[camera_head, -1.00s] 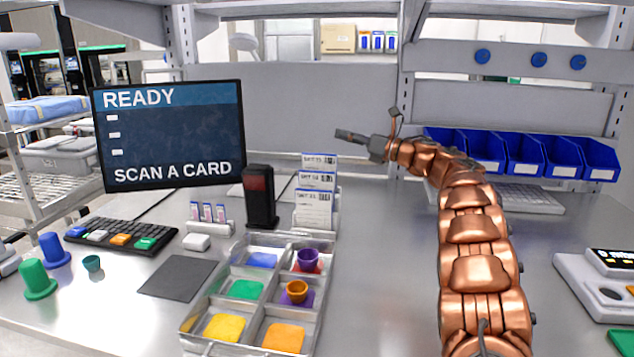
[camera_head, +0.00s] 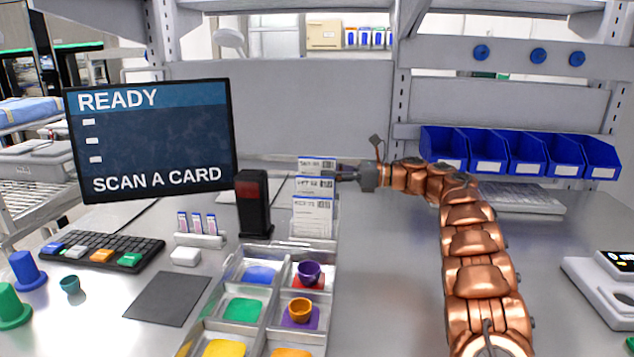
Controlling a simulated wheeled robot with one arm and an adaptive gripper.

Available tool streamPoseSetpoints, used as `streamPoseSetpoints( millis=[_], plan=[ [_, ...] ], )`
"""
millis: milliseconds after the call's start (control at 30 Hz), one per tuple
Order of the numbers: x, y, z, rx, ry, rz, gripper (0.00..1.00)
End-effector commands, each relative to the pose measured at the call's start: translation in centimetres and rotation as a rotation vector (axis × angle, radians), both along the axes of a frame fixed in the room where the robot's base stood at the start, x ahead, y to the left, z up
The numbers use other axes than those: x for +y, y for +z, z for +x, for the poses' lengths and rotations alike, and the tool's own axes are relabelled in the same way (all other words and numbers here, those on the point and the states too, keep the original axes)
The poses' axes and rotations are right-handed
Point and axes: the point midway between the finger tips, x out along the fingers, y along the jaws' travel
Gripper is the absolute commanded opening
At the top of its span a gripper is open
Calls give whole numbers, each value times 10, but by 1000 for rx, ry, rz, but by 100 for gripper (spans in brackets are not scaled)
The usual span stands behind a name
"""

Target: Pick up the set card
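Several white cards with blue top edges and small printed codes stand in tiers in a rack (camera_head: 314,243) at the middle of the bench. The rear card (camera_head: 312,165), middle card (camera_head: 308,185) and front card (camera_head: 311,216) show; the print is too small to read surely. My gripper (camera_head: 342,175) is level with the rear and middle cards, at their right edge. Its fingertips overlap or meet the card edge in the picture. I cannot tell whether they touch a card or are open or shut.
A dark scanner (camera_head: 253,204) stands just left of the cards. A compartment tray (camera_head: 232,283) with coloured pads and two small cups lies in front. The monitor (camera_head: 150,140) reads "READY, SCAN A CARD". Blue bins (camera_head: 484,152) line the right back.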

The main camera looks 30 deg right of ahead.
Motion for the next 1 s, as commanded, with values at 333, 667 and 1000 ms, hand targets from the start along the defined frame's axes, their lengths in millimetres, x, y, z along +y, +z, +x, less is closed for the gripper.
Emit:
streamPoseSetpoints(
  millis=[333,667,1000],
  plan=[
    [27,4,24,-1,-3,0,36],
    [28,4,24,-1,-2,0,20],
    [28,4,24,-1,-2,0,0]
  ],
)
